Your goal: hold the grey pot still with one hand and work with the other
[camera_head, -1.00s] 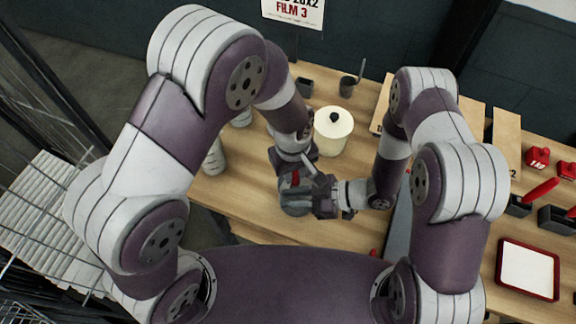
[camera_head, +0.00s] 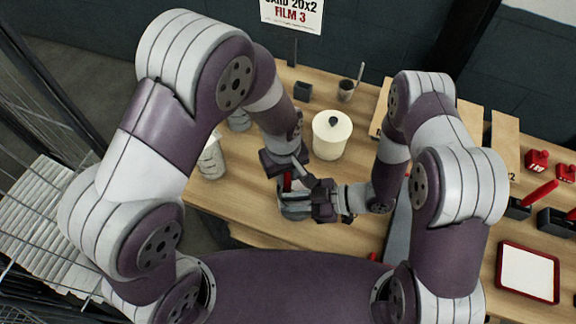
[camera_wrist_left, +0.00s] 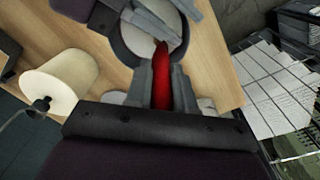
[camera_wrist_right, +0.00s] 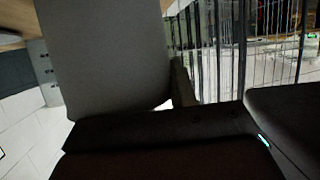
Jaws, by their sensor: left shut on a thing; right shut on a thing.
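The grey pot (camera_head: 293,214) stands on the wooden table in front of my body, partly hidden by both grippers. My right gripper (camera_head: 322,200) is shut on the pot at its right side. In the right wrist view a large grey surface (camera_wrist_right: 105,55), seemingly the pot, fills much of the picture. My left gripper (camera_head: 285,172) is above the pot, shut on a red handle (camera_head: 287,182). In the left wrist view the red handle (camera_wrist_left: 162,80) runs between the fingers and its far end is over the pot's light inside (camera_wrist_left: 150,42). The handle's lower end is unclear.
A cream lidded jar (camera_head: 332,138) stands just behind the grippers. A cup with a stick (camera_head: 346,90) and a small dark box (camera_head: 303,91) are farther back. White cylinders (camera_head: 212,160) stand left. A red-rimmed tray (camera_head: 528,271) lies at the right.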

